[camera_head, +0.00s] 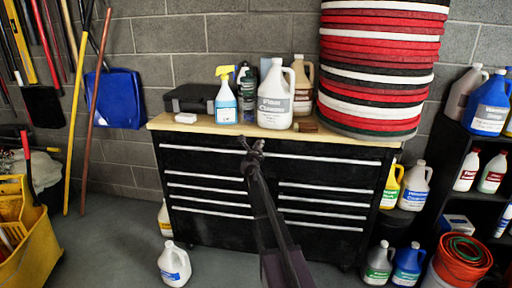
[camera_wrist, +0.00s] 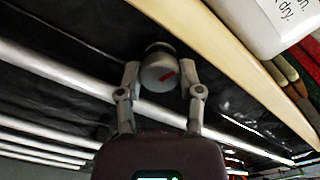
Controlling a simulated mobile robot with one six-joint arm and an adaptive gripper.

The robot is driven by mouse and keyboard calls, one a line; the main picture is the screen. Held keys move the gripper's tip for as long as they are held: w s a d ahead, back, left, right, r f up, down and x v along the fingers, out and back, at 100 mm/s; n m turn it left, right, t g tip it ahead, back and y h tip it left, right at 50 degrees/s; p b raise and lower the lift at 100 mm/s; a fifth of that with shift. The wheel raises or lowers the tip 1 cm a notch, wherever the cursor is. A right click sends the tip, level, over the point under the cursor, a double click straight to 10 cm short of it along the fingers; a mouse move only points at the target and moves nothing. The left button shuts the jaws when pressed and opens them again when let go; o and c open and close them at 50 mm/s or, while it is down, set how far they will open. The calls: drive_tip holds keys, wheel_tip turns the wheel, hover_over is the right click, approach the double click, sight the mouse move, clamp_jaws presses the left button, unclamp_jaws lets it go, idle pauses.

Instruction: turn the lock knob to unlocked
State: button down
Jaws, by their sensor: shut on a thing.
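In the head view my gripper (camera_head: 252,148) reaches the top middle of the chest front, and the knob is too small to make out there.
The wooden top (camera_head: 185,126) overhangs close above my gripper. On it stand a large white jug (camera_head: 276,95), a spray bottle (camera_head: 225,97) and a tall stack of red, white and black pads (camera_head: 380,60). A white jug (camera_head: 174,264) stands on the floor at the left.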

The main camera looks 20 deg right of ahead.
drive_tip(key=shift+w+n, duration=0.15)
drive_tip(key=shift+n, duration=1.15)
drive_tip(key=shift+c, duration=1.4)
unclamp_jaws()
drive_tip(key=shift+s, duration=0.25)
drive_tip(key=v, duration=0.7)
drive_tip(key=shift+s+a, duration=0.25)
drive_tip(key=shift+a, duration=0.05)
